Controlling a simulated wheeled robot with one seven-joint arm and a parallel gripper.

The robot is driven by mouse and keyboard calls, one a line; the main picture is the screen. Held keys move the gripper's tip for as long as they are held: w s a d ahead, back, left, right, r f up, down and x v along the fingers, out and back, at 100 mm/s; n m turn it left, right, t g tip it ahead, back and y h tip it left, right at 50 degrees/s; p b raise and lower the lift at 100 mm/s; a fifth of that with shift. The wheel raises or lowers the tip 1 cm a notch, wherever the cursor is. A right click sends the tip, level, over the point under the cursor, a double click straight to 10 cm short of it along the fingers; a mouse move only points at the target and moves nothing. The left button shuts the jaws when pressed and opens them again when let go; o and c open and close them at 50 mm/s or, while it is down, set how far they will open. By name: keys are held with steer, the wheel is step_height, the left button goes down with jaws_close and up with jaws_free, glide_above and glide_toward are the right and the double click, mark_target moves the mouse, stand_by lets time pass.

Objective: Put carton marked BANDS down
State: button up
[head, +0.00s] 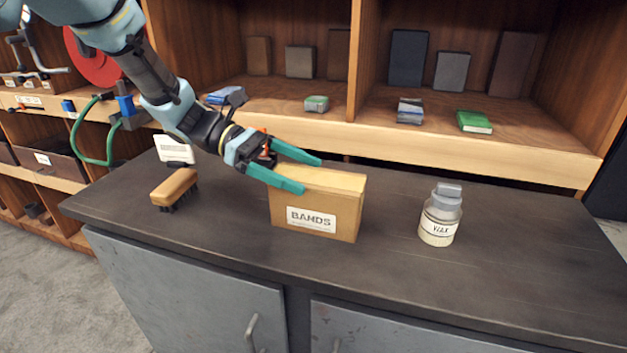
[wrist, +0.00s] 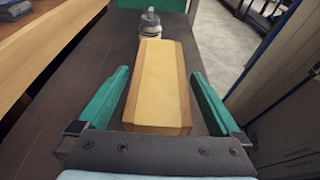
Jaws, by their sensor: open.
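The carton marked BANDS (head: 335,228) stands upright on the dark worktop (head: 520,260), its label facing the head camera. My gripper (head: 312,175) is open at the carton's top left end. In the wrist view the carton (wrist: 158,85) lies between the two green fingers of my gripper (wrist: 160,95), with a visible gap on each side. The carton's underside is hidden, but it appears to rest on the worktop.
A labelled jar (head: 440,216) stands right of the carton. A wooden brush (head: 175,188) and a white labelled item (head: 174,149) lie to the left. A wooden shelf (head: 470,140) with small boxes runs behind. The worktop is clear at the far right.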

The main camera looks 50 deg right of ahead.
steer(key=b+v, duration=0.2)
steer(key=v, duration=0.7)
steer(key=w+a+f+t, duration=0.4)
steer(key=w+a, duration=0.1)
steer(key=a, duration=0.4)
steer(key=w+a+f+t, duration=0.3)
steer(key=w+a, duration=0.2)
steer(key=a, duration=0.5)
steer(key=w+a+f+m+t+y, duration=0.1)
steer(key=a+t, duration=0.3)
steer(key=a, duration=0.8)
steer(key=w+a+f+m+t+y, duration=0.2)
steer(key=a+m+t+y, duration=0.1)
steer(key=a, duration=1)
steer(key=shift+a+m+t, duration=0.2)
steer(key=shift+m+t, duration=0.2)
steer(key=shift+t, duration=0.3)
